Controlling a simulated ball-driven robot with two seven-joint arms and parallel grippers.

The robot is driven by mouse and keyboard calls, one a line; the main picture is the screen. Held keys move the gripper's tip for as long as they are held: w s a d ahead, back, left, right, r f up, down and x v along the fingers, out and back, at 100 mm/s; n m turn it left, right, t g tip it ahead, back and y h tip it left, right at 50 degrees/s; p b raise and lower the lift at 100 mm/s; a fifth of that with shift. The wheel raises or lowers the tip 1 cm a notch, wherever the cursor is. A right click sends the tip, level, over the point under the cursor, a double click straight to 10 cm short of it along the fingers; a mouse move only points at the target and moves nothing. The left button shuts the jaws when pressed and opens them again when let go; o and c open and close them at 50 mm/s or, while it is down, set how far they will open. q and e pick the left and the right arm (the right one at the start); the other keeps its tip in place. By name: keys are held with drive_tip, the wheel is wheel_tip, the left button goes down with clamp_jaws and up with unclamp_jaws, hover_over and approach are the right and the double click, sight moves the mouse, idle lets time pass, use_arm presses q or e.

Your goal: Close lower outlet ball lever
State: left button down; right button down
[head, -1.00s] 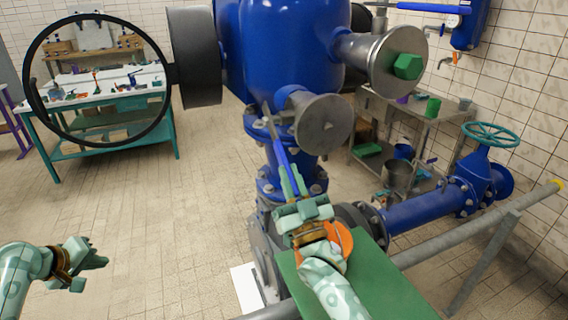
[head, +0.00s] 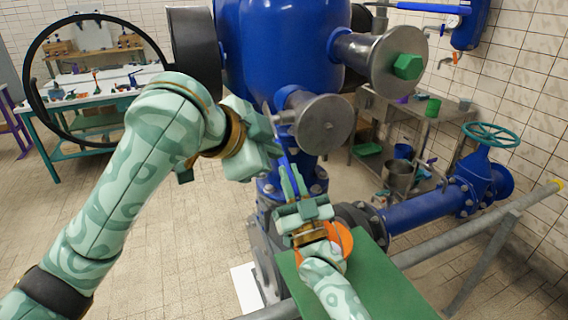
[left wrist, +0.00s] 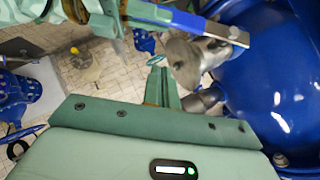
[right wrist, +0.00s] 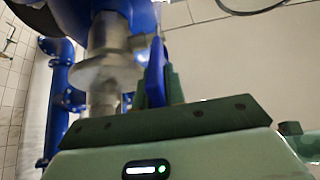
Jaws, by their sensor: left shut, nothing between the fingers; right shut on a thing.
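The lower outlet's lever (head: 286,165) has a blue grip and a bare metal end, and stands beside the lower flanged outlet (head: 325,123) of the blue vessel. My right gripper (head: 298,190) is shut on the blue grip; the blue grip also shows at its fingers in the right wrist view (right wrist: 155,72). My left gripper (head: 272,140) is shut and empty, close to the lever's upper part, which its hand partly hides. In the left wrist view the lever (left wrist: 190,20) crosses above the shut left fingers (left wrist: 160,85). I cannot tell whether they touch it.
The upper outlet with a green hex plug (head: 407,66) juts out above right. A large black ring (head: 38,100) stands at left, partly behind my left arm. A green plate (head: 370,290) lies below my right arm. A blue pipe with a teal handwheel (head: 490,135) runs right.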

sight(285, 162)
use_arm(q)
drive_tip(key=w+d+f, duration=0.1)
drive_tip(key=w+f, duration=0.1)
drive_tip(key=w+d+f, duration=0.1)
drive_tip(key=f, duration=0.1)
drive_tip(key=w+d+f, duration=0.1)
drive_tip(key=w+f, duration=0.1)
drive_tip(key=shift+w+f, duration=0.1)
drive_tip(key=shift+w, duration=0.25)
drive_tip(key=shift+w+a+f, duration=0.15)
drive_tip(key=shift+w+f, duration=0.1)
drive_tip(key=shift+f, duration=0.15)
